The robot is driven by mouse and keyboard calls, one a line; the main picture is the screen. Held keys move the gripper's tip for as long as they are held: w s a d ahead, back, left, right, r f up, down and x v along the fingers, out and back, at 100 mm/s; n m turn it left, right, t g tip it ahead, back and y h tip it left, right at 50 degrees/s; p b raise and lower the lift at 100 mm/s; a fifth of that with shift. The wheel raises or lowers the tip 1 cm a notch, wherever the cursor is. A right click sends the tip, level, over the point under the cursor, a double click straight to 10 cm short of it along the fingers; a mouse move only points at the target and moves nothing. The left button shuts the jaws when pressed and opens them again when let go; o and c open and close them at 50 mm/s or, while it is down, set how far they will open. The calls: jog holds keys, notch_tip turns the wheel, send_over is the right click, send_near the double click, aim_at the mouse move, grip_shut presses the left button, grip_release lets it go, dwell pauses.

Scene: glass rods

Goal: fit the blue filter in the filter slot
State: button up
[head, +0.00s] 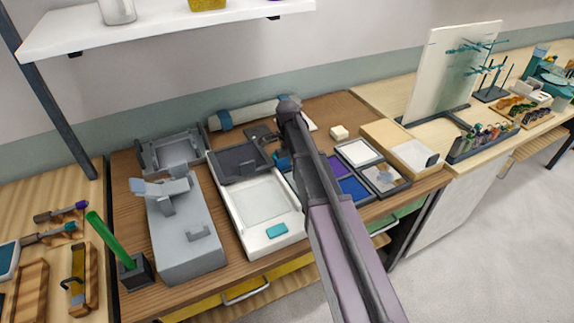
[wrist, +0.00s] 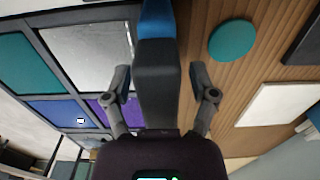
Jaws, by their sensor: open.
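A flat blue panel (head: 353,188), which looks like the blue filter, lies in a divided frame beside a purple panel (head: 332,165). In the wrist view a blue panel (wrist: 58,111) also lies beside purple. My gripper (wrist: 161,80) is open, its two fingers apart. A dark grey bar with a blue end (wrist: 156,75) shows between the fingers; I cannot tell what it is or whether they touch it. The arm hides the fingertips in the head view. A grey instrument (head: 185,240) with raised brackets stands at left; I cannot make out which opening is the filter slot.
A white tray (head: 287,218) lies between the instrument and my arm. A green rod (head: 108,240) stands in a dark holder at left. A teal disc (wrist: 232,40) lies on bare wood. A white shelf (head: 160,32) hangs above the bench.

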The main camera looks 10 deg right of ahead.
jog(key=shift+f+b, duration=0.35)
jog(key=shift+f, duration=0.2)
grip_shut()
